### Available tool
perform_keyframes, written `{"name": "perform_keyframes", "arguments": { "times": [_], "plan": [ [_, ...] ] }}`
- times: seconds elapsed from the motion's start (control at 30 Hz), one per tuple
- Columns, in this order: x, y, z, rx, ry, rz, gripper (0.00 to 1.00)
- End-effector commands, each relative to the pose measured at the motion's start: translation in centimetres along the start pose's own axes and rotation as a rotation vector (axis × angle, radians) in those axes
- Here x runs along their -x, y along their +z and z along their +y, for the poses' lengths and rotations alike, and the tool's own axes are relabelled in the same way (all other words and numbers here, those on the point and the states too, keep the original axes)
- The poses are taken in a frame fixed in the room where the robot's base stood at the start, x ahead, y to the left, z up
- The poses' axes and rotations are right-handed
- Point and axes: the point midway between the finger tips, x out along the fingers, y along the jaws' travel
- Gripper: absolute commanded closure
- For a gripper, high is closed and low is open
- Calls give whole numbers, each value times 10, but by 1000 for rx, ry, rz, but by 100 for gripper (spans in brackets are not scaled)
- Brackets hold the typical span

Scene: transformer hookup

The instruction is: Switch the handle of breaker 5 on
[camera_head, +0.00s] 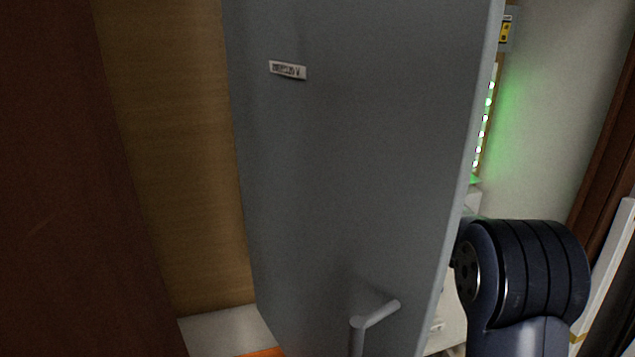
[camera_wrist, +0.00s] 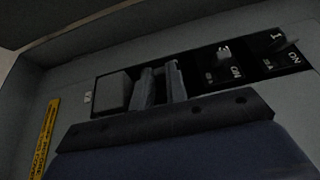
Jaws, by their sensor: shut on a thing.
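In the wrist view a row of breakers is set in a dark strip (camera_wrist: 210,78) on a grey panel. My gripper (camera_wrist: 160,86) reaches into this strip, its two fingers close together on a small breaker handle that they mostly hide. I cannot read the number of that breaker. To the right, two breakers show: one with a light handle (camera_wrist: 223,54) and one at the far right (camera_wrist: 287,44) with an ON mark. In the head view the gripper and breakers are hidden behind the grey door.
The large grey cabinet door (camera_head: 350,130) stands open, with a bar handle (camera_head: 375,314) low on it. Green lights (camera_head: 483,120) glow beyond its right edge, close to my arm. A yellow label strip (camera_wrist: 45,138) is at the left of the panel. A brown wall is at left.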

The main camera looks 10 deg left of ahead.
Motion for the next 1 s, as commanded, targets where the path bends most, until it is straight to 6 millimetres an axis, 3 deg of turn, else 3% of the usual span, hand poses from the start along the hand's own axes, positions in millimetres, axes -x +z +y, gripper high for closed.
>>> {"name": "perform_keyframes", "arguments": {
  "times": [0.37,0.4,0.63,1.0],
  "plan": [
    [0,0,2,-2,2,-5,100],
    [0,0,2,-2,2,-5,84],
    [0,0,1,-1,1,-4,65],
    [9,-1,1,0,0,-1,64]
  ]
}}
